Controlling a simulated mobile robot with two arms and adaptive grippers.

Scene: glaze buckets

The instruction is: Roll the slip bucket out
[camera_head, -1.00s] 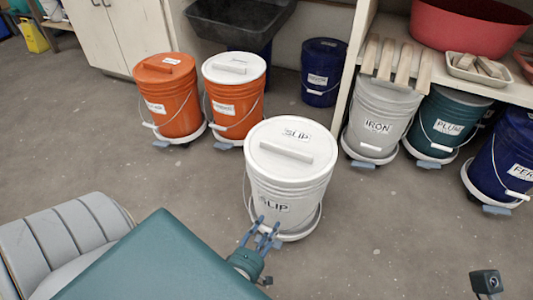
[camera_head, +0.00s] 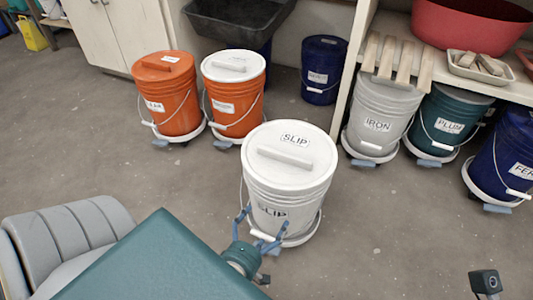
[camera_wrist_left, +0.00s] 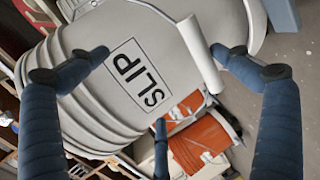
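The slip bucket (camera_head: 285,190) is white with a lid labelled SLIP and stands upright on a low white dolly, out on open floor. Its white handle grip (camera_head: 265,236) hangs at the near side. My left gripper (camera_head: 264,222) is at the bucket's near lower side, its blue fingers spread apart. In the left wrist view the spread fingers (camera_wrist_left: 158,62) frame the SLIP label (camera_wrist_left: 139,77), and the handle grip (camera_wrist_left: 203,55) lies between them near the right finger. I cannot tell whether any finger touches the bucket. My right gripper is not in view.
Two orange buckets (camera_head: 166,95) (camera_head: 233,97) stand behind to the left. A dark blue bucket (camera_head: 323,72) is further back. The floor right of the slip bucket is clear.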

